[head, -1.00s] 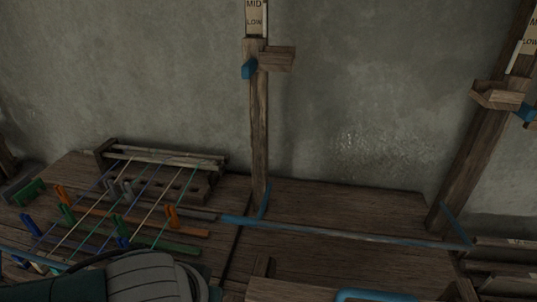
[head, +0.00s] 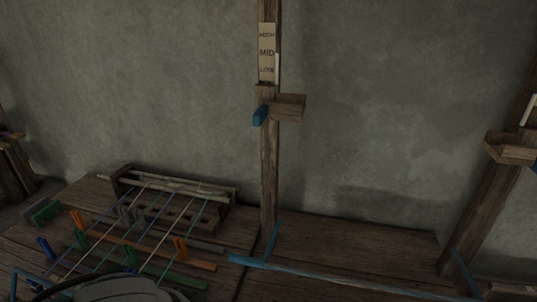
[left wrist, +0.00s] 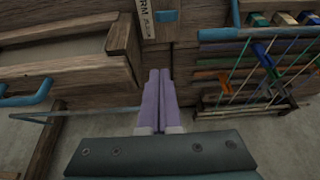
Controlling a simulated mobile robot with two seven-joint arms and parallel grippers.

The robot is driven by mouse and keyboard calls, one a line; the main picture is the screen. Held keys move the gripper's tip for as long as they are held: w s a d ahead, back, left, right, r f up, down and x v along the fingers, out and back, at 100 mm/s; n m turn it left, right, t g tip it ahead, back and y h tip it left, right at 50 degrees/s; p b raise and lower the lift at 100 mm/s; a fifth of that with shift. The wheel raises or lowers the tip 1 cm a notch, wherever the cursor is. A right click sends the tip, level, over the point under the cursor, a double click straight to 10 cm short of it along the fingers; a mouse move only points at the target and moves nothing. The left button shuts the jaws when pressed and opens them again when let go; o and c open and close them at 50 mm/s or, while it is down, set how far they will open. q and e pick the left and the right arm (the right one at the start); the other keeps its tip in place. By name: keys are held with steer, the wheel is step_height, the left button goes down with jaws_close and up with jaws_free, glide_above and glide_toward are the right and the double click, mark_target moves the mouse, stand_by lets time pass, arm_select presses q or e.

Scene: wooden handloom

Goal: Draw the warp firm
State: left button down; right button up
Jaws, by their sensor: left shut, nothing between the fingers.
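The warp (head: 150,228) is a set of coloured threads stretched over the loom bench at the lower left of the head view. It also shows in the left wrist view (left wrist: 268,65), at the upper right. My left gripper (left wrist: 158,75) has purple fingers, which are shut and empty. In the left wrist view they lie beside a wooden upright bearing a pale label (left wrist: 147,22), partly legible as "RM". A small blue piece (left wrist: 166,16) sits just beyond the fingertips; contact cannot be told. In the head view only part of my arm shows at the bottom edge.
A wooden post (head: 268,170) carries a HIGH, MID, LOW plate (head: 267,52) and a bracket with a blue piece (head: 260,115). Another post (head: 485,205) stands at the right. A blue bar (head: 300,272) crosses the bench. Blue handles (left wrist: 30,97) show in the left wrist view.

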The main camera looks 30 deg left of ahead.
arm_select(q)
steer(key=shift+s+d+r, duration=0.15)
steer(key=shift+s+r, duration=0.55)
steer(key=shift+r, duration=0.05)
steer(key=shift+s+d+r, duration=0.15)
steer(key=shift+s+r, duration=0.5)
steer(key=shift+r, duration=0.1)
steer(key=shift+d, duration=0.1)
steer(key=s+r+m+g+h, duration=0.1)
steer(key=s+r+m, duration=0.3)
steer(key=s+r, duration=0.45)
step_height(320, 180, up, 34)
steer(key=w+p, duration=0.1)
steer(key=p, duration=3.1)
steer(key=shift+w+d+f+m, duration=0.25)
steer(key=shift+w+d+m, duration=0.05)
steer(key=shift+d+m, duration=0.1)
